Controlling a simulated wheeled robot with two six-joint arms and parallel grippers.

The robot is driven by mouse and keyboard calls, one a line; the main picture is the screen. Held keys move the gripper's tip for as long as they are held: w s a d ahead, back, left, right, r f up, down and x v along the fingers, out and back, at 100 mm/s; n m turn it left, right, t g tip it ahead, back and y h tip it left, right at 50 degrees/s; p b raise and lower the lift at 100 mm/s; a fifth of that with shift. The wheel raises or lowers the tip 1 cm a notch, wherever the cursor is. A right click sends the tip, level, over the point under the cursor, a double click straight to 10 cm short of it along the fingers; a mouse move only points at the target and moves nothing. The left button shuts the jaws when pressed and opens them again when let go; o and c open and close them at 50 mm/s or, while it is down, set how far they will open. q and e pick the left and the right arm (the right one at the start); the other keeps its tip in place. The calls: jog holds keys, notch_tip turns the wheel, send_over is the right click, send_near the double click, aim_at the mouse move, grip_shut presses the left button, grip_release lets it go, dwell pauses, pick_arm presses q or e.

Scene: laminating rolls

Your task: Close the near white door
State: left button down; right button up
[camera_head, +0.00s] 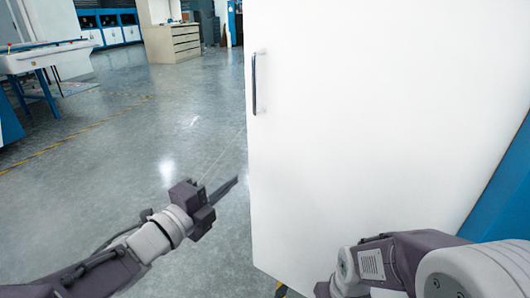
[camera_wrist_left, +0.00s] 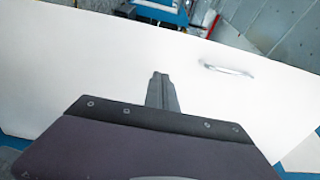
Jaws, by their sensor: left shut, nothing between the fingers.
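The near white door (camera_head: 375,130) fills the right half of the head view. Its dark vertical handle (camera_head: 254,83) is near its upper left edge. My left gripper (camera_head: 235,182) is shut and empty. In the head view its tip is just left of the door's free edge, below the handle. In the left wrist view the shut fingers (camera_wrist_left: 161,76) stand in front of the white door panel (camera_wrist_left: 70,75), with the handle (camera_wrist_left: 228,70) to their right. I cannot tell if they touch it. My right arm shows at the lower right, but its fingers are out of view.
A blue machine side (camera_head: 504,200) is at the right beyond the door. A white-topped table (camera_head: 45,58) with blue legs stands at the left. A beige drawer cabinet (camera_head: 172,42) is at the back. The grey floor between them is clear.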

aim_at(268, 150)
pick_arm(q)
jog(key=x, duration=0.4)
jog(key=b+x, duration=0.1)
jog(key=x, duration=0.3)
jog(key=b+x, duration=0.1)
jog(key=x, duration=0.3)
jog(key=shift+f, duration=0.25)
jog(key=shift+w+d+r, duration=0.2)
jog(key=shift+w+d, duration=0.1)
jog(key=shift+w, duration=0.2)
